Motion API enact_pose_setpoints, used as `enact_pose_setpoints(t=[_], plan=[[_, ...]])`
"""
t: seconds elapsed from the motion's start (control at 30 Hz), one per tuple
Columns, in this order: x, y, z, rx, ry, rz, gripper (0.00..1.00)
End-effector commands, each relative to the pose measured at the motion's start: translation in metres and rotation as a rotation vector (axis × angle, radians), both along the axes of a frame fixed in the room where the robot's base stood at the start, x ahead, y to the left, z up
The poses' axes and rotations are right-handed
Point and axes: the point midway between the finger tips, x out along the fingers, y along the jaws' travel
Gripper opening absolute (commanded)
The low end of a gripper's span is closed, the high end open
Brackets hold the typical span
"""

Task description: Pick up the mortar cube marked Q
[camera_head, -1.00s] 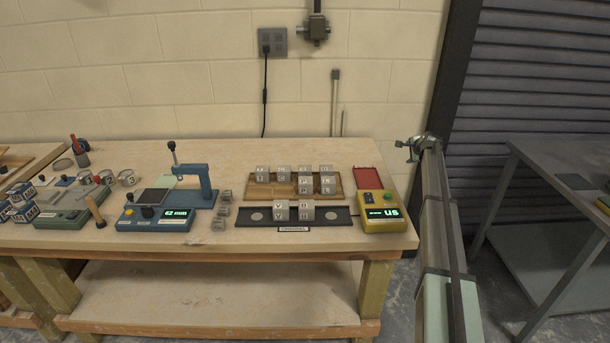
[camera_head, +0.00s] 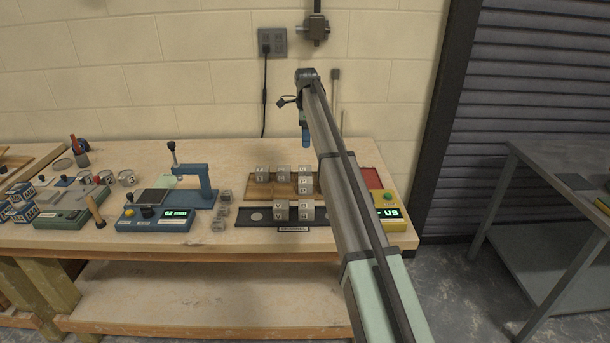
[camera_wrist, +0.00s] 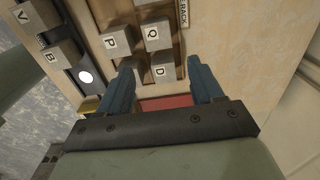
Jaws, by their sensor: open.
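The grey cube marked Q (camera_wrist: 156,36) sits on the wooden rack (camera_head: 262,193), near the top centre of the wrist view. The cube marked P (camera_wrist: 115,42) is to its left, and the cube marked D (camera_wrist: 161,70) is just below it in that view. My gripper (camera_wrist: 163,70) is open and empty, its two blue fingers apart, with the D cube showing between their tips and Q beyond them. In the head view my gripper (camera_head: 306,140) hangs above the rack's back side. There I cannot tell which cube is Q, and my arm hides the rack's right part.
A black tray (camera_head: 241,217) with several cubes lies in front of the rack. A yellow device (camera_head: 397,224) with a red plate (camera_head: 372,178) stands at right, partly behind my arm.

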Motion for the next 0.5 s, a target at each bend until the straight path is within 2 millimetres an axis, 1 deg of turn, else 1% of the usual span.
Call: enact_pose_setpoints(t=[0.13,0.27,0.5], plan=[[-0.002,0.002,-0.007,-0.003,0.008,-0.002,0.66],[-0.003,0.002,-0.022,-0.002,0.008,-0.001,0.66],[-0.003,0.002,-0.063,-0.002,0.007,0.0,0.66]])
